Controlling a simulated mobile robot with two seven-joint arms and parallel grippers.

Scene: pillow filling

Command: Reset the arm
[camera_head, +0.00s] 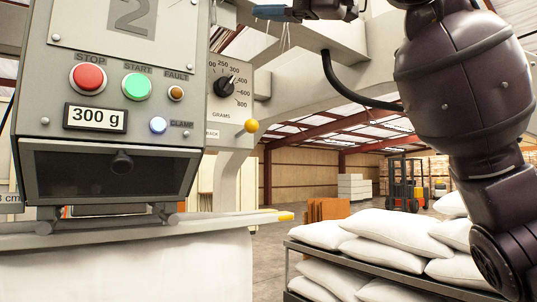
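My dark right arm (465,90) fills the right side of the view, with its upper part cut off by the top edge. A dark part with a blue-grey tip, which looks like my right gripper (272,11), shows at the top edge. It is cut off there, and I cannot see whether its fingers are open or shut or hold anything. It appears near the upper right of the grey filling machine (200,110). My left arm and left gripper are not in view.
The machine has a red stop button (88,77), a green start button (136,86), a "300 g" display (96,118) and a dial (225,86). White fabric (130,268) hangs below its nozzle. White pillows (400,232) lie on a rack at right. A forklift (405,185) stands behind.

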